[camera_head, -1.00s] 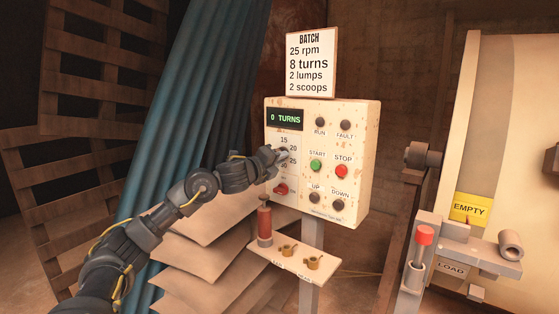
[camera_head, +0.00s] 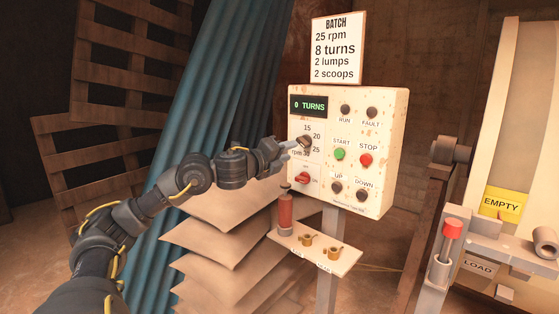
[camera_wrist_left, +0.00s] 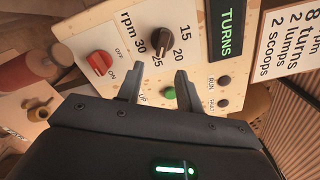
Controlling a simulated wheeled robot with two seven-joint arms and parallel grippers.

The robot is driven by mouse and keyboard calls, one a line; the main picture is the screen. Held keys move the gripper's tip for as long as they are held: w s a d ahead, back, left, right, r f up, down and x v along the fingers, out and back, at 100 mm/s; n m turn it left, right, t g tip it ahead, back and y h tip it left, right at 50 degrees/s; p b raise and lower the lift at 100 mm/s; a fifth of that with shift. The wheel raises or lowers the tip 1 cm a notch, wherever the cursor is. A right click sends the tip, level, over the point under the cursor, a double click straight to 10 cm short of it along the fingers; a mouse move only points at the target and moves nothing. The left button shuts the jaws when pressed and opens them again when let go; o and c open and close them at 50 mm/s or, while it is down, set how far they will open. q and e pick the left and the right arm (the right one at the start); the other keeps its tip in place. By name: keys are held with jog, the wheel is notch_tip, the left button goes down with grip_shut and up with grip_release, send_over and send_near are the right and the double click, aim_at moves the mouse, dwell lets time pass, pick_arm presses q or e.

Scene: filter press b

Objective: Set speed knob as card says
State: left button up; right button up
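The dark speed knob (camera_head: 305,143) sits on the beige control panel (camera_head: 379,195), with 15, 20, 25 and rpm 30 marked around it. It shows more clearly in the left wrist view (camera_wrist_left: 161,41). There its long axis runs roughly towards the 25, but I cannot be sure which end is the pointer. My left gripper (camera_head: 287,146) is just left of the knob in the head view. In the wrist view its fingers (camera_wrist_left: 158,84) are open, apart and empty, with the knob beyond them. The card (camera_head: 337,48) above reads 25 rpm, 8 turns, 2 lumps, 2 scoops. My right gripper is not in view.
The red on/off switch (camera_head: 302,178) is just below the knob. Green START (camera_head: 340,154) and red STOP (camera_head: 366,160) buttons are to its right. The display (camera_head: 309,107) reads 0 TURNS. A small shelf (camera_head: 345,261) holds a red cylinder (camera_head: 285,212) and brass pieces.

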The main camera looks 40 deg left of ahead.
pick_arm(q)
jog(key=s, duration=0.2)
jog(key=s+b, duration=0.1)
jog(key=shift+s+a+f, duration=0.25)
jog(key=shift+a, duration=0.05)
jog(key=shift+f, duration=0.1)
